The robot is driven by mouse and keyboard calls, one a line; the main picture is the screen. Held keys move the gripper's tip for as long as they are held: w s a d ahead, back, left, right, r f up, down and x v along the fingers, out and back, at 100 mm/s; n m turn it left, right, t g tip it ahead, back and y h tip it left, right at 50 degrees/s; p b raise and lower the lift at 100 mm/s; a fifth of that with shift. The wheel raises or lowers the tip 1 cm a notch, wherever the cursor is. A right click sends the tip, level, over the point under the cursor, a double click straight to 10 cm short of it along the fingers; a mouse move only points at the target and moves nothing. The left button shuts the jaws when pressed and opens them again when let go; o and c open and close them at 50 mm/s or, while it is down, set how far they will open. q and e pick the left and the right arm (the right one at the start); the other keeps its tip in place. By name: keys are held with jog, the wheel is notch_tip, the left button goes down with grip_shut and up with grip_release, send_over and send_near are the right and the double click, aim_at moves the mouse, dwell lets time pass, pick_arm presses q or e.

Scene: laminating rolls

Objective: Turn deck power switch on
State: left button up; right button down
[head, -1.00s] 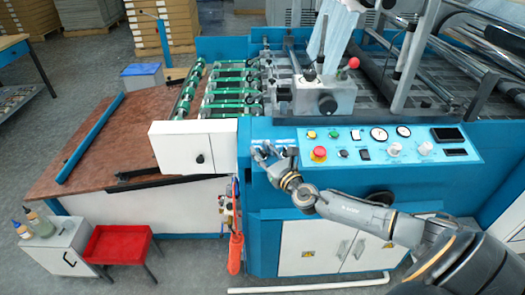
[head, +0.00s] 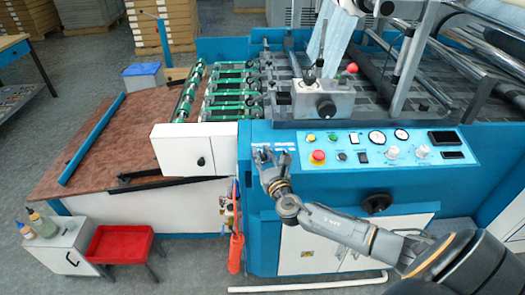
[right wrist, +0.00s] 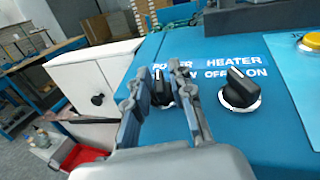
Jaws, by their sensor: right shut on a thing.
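The power switch is a black rotary knob (right wrist: 159,92) under a label reading POWER in the right wrist view. My right gripper (right wrist: 164,80) is shut on it, one finger on each side, and the fingers partly hide the knob and label. A pale line on the knob points roughly up in that view. In the head view my right gripper (head: 264,160) is at the left end of the blue control panel (head: 345,168) and covers the switch. My left gripper is not in view.
The similar black heater knob (right wrist: 241,90) sits close to the right of the gripper. A red emergency button (head: 318,156), gauges and other knobs line the panel. A white box (head: 195,148) juts out at left, with an orange-handled tool (head: 236,250) hanging below.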

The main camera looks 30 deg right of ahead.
jog(key=m+g+h, duration=0.1)
jog(key=m+h, duration=0.1)
jog(key=shift+a+h+p, duration=0.1)
jog(key=shift+h+p, duration=0.2)
jog(key=m+g+h, duration=0.1)
jog(key=m+h, duration=0.1)
jog(key=shift+m+h, duration=0.3)
jog(key=m+g+h+b, duration=0.1)
jog(key=m+g+h, duration=0.2)
jog(key=shift+f+m+g+h, duration=0.1)
jog(key=shift+m+g+h, duration=0.2)
jog(key=shift+m+h, duration=0.1)
jog(key=shift+m+g+h+b, duration=0.5)
jog(key=shift+m+g+h, duration=0.4)
jog(key=shift+m+g, duration=0.5)
jog(key=shift+g, duration=0.4)
jog(key=c, duration=1.4)
grip_release()
jog(key=shift+c, duration=0.2)
jog(key=v, duration=1.2)
